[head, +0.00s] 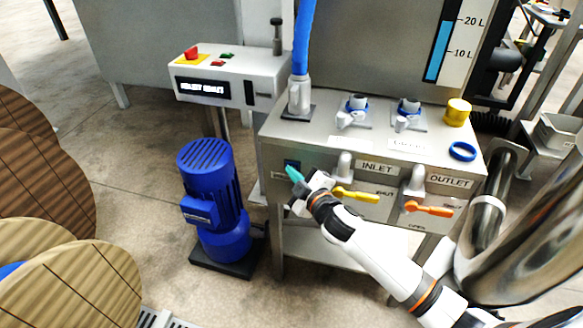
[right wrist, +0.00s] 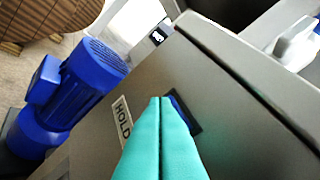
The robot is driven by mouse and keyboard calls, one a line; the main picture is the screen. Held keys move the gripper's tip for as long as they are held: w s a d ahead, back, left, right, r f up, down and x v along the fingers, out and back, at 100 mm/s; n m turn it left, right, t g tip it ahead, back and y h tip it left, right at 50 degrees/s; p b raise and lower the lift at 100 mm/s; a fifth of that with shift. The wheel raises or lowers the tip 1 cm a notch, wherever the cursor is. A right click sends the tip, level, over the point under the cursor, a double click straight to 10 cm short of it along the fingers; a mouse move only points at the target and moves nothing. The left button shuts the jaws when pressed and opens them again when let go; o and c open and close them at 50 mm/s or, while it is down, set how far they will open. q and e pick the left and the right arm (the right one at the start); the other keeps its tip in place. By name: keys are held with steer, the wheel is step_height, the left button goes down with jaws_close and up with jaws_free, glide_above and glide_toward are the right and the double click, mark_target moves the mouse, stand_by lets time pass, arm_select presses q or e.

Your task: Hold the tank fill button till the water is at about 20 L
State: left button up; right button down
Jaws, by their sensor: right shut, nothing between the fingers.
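The tank fill button is a small blue square in a dark frame (head: 291,163) on the left end of the grey cabinet's front. In the right wrist view the blue button (right wrist: 182,108) is partly hidden behind my fingers. My right gripper (head: 293,174) is shut and empty, its teal fingertips at the button; the right wrist view shows the closed tips (right wrist: 160,99) overlapping it. I cannot tell whether they press it. The gauge's blue water column (head: 438,52) stands with its top at about the 20 L mark. My left gripper is not in view.
A HOLD label (right wrist: 122,120) is beside the button. A yellow INLET lever (head: 356,195) and an orange OUTLET lever (head: 428,208) are right of my gripper. A blue motor (head: 212,200) stands left of the cabinet. A control box (head: 230,75) is behind.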

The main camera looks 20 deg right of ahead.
steer(key=shift+s+a, duration=0.15)
steer(key=shift+s, duration=0.1)
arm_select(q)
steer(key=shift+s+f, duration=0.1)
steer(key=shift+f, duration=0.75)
arm_select(e)
steer(key=shift+s+a, duration=0.3)
steer(key=shift+s, duration=0.15)
